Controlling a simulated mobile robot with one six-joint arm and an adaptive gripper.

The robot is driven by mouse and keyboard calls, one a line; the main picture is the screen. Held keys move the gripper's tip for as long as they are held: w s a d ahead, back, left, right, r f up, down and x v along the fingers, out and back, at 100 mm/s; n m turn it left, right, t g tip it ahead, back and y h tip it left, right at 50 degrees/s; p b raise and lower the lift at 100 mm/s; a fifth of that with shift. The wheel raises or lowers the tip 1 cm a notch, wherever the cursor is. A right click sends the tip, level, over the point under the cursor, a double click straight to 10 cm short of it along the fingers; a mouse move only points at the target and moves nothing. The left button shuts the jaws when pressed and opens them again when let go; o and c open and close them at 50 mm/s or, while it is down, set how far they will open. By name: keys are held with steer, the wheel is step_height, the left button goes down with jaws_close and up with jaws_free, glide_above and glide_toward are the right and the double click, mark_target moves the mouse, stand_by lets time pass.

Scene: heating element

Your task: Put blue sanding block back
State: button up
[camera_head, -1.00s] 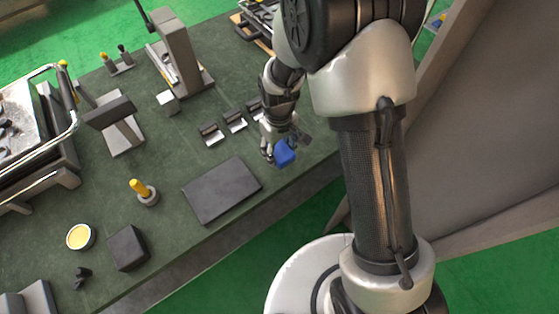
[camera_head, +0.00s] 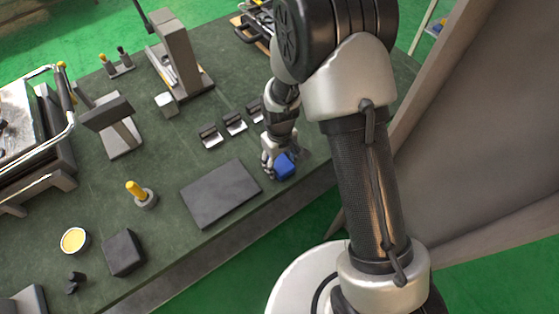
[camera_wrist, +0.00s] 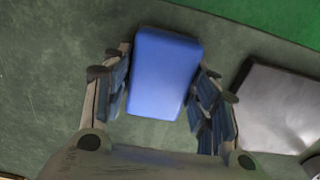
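The blue sanding block (camera_head: 285,167) is near the table's front edge, right of a flat dark plate. In the wrist view the block (camera_wrist: 165,73) lies between the two fingers of my gripper (camera_wrist: 164,92). The finger pads sit close along both its long sides and appear to touch it. In the head view my gripper (camera_head: 276,163) points down at the block from above. The block is at or just above the green table top; I cannot tell whether it touches.
The dark plate (camera_head: 220,194) lies close to the left of the block. Several small metal holders (camera_head: 234,124) stand behind. A yellow-handled tool (camera_head: 140,193), a yellow tin (camera_head: 74,240) and a dark cube (camera_head: 124,252) are further left. The table's front edge (camera_head: 315,180) is close.

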steer(key=shift+o, duration=1.4)
step_height(320, 180, up, 13)
steer(key=p, duration=0.4)
step_height(320, 180, up, 8)
steer(key=m+t, duration=0.1)
glide_above(280, 161)
steer(key=s+d, duration=0.1)
steer(key=d, duration=0.2)
steer(key=s+d+r+m+t, duration=0.1)
steer(key=s+d+r+m, duration=0.2)
steer(key=s+r, duration=0.5)
steer(key=s+d+r+m+t, duration=0.2)
steer(key=s+d+r, duration=0.4)
steer(key=s, duration=0.5)
steer(key=shift+d+r+m+t, duration=0.3)
steer(key=shift+r+m, duration=0.1)
steer(key=shift+r, duration=0.5)
steer(key=shift+w, duration=0.1)
